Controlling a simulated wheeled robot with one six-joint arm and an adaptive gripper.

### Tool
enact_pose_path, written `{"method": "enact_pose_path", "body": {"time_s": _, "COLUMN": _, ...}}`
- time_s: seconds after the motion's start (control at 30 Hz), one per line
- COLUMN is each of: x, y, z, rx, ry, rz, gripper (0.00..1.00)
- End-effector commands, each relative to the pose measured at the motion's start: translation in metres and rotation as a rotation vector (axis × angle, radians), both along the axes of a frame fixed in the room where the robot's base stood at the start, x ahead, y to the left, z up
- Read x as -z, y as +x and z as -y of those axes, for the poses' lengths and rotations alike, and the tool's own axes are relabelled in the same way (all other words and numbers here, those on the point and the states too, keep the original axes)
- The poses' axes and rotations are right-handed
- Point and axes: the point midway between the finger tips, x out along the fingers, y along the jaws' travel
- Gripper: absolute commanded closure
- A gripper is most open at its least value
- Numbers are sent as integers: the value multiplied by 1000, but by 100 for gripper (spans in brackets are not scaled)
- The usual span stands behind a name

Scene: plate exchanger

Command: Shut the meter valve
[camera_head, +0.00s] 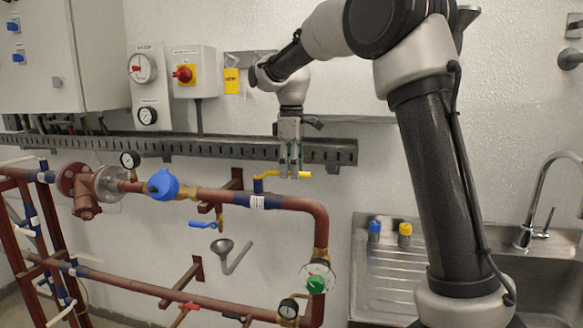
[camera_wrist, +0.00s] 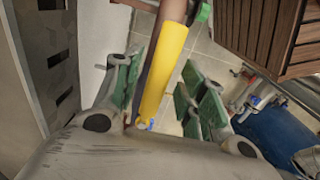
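A valve with a yellow lever handle (camera_head: 269,175) sits on the upper copper-coloured pipe, right of the blue water meter (camera_head: 163,184). I take it for the meter valve, though no label is readable. The handle points right, roughly along the pipe. My gripper (camera_head: 291,170) points down over the handle's right end. In the wrist view the yellow handle (camera_wrist: 165,72) lies between the green finger pads of my gripper (camera_wrist: 163,90), with gaps seen on both sides. The fingers are open, and I cannot tell whether one touches the handle. The valve body is partly hidden.
A grey cable tray (camera_head: 230,149) runs along the wall just behind my gripper. A blue-handled valve (camera_head: 203,225) and a grey funnel (camera_head: 222,246) are below. A sink (camera_head: 390,285) with blue and yellow-capped items stands at right. A control panel is upper left.

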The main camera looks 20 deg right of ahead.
Motion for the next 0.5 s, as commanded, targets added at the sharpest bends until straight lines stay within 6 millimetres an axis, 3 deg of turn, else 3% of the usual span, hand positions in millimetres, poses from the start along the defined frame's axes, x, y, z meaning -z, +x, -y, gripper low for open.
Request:
{"method": "enact_pose_path", "body": {"time_s": 0.03, "x": 0, "y": 0, "z": 0, "rx": 0, "ry": 0, "rz": 0, "gripper": 73}}
{"method": "enact_pose_path", "body": {"time_s": 0.2, "x": 0, "y": 0, "z": 0, "rx": 0, "ry": 0, "rz": 0, "gripper": 100}}
{"method": "enact_pose_path", "body": {"time_s": 0.5, "x": -1, "y": -1, "z": -1, "rx": 12, "ry": -1, "rz": 1, "gripper": 100}}
